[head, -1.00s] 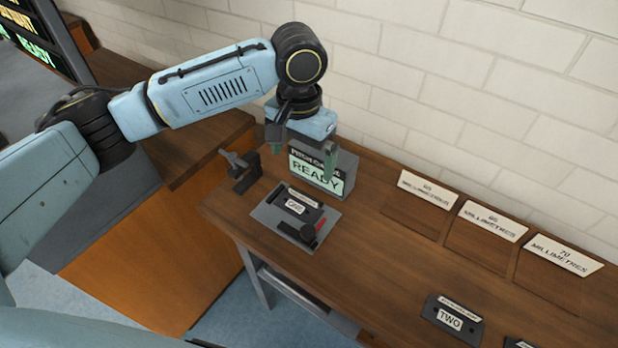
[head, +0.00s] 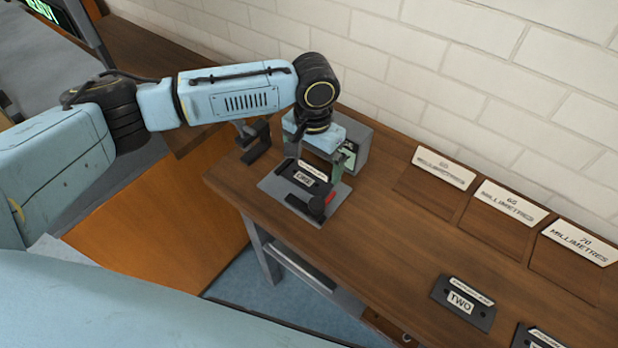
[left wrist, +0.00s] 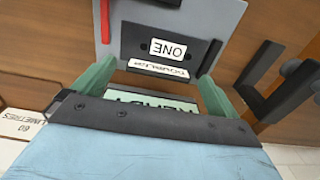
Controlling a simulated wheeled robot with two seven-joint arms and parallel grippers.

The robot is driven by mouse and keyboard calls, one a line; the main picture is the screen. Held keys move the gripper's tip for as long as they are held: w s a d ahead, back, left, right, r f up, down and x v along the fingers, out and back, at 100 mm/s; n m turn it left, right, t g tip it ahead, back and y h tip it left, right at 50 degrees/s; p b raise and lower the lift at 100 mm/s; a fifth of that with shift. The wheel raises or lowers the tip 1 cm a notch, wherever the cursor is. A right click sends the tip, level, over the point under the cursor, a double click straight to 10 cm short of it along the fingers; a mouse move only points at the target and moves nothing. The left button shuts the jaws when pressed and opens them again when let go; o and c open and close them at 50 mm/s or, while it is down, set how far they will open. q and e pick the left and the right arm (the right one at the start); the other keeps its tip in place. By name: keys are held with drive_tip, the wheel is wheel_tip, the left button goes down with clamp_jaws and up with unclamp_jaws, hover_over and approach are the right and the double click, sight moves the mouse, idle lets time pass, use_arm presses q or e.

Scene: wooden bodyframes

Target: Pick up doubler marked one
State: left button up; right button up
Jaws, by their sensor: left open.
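The doubler marked ONE (head: 306,182) is a dark flat piece with a white label, lying on a grey plate fixture (head: 277,189) near the table's left end. In the left wrist view the doubler (left wrist: 140,45) lies just ahead of the fingertips, its label upside down. My left gripper (head: 317,168) is open and empty, just above and behind the doubler, fingers pointing down. In the left wrist view its green fingers (left wrist: 157,72) stand wide apart, toward either side of the doubler. Contact cannot be told. My right gripper is not in view.
A grey gauge box (head: 359,150) stands close behind the gripper, its screen mostly hidden. The doubler marked TWO (head: 462,303) lies at right. Millimetre-labelled recesses (head: 495,223) line the wall side.

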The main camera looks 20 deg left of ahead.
sight(313, 167)
use_arm(q)
drive_tip(key=shift+a+f, duration=0.1)
drive_tip(key=shift+f, duration=0.5)
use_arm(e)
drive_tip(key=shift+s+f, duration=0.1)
